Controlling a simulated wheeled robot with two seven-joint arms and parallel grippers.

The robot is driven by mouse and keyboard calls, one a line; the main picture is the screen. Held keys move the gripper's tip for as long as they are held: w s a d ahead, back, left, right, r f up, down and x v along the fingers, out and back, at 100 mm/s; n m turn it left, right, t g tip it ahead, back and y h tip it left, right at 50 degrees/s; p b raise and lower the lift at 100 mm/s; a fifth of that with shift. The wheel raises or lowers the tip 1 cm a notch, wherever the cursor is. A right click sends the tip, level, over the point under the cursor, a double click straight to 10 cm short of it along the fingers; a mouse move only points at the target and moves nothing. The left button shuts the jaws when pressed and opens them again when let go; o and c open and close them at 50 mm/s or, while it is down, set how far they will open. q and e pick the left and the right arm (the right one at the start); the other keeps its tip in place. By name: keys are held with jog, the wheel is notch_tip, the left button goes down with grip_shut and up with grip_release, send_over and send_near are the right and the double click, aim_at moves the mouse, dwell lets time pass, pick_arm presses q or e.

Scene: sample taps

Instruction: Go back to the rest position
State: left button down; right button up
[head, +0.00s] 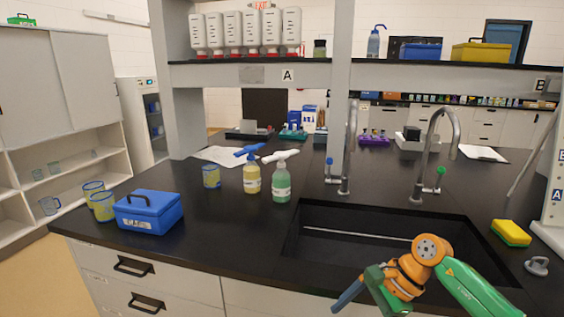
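My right arm comes in from the bottom right, with green and orange links. My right gripper (347,297) hangs over the front edge of the sink at the bottom of the view. One dark blue finger shows, pointing down and left; the rest is hidden or cut off, so I cannot tell if it is open. I see nothing held in it. My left gripper is not in view. Two grey taps stand behind the black sink (310,222): one with a blue handle (329,168) and one with a green handle (440,171).
A blue box (148,212) and yellow-blue beakers (102,206) stand at the counter's left. A yellow bottle (251,178) and a green bottle (281,184) stand left of the sink. A yellow sponge (511,232) lies right of it.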

jog(key=w+a+f+m+t+y, duration=0.25)
jog(key=a+m+y, duration=0.2)
jog(key=m, duration=0.35)
jog(key=w+a+f+m+t+y, duration=0.1)
jog(key=a+f+m+t+y, duration=0.3)
jog(key=m, duration=0.4)
jog(key=s+d+f+m+t+h, duration=0.1)
jog(key=d+f+m+t+h, duration=0.3)
jog(key=f+m, duration=0.6)
jog(key=s+d+f+m+t+h, duration=0.2)
jog(key=d+f+m+h, duration=0.35)
jog(key=m, duration=0.65)
jog(key=s+d+f+m+g+h, duration=0.25)
jog(key=s+f+m, duration=0.25)
jog(key=s+f, duration=0.3)
jog(key=s+d+f+m+g+h, duration=0.25)
jog(key=s+f+m, duration=0.25)
jog(key=s+f, duration=0.25)
jog(key=s+f+m+g, duration=0.2)
jog(key=s+m+g, duration=0.1)
jog(key=s, duration=0.7)
jog(key=s+f+m+g, duration=0.2)
jog(key=s+m+g, duration=0.1)
jog(key=s, duration=0.7)
jog(key=shift+s+a+f+h, duration=0.2)
jog(key=shift+f+h, duration=0.1)
jog(key=shift+h, duration=0.1)
jog(key=shift+w, duration=0.1)
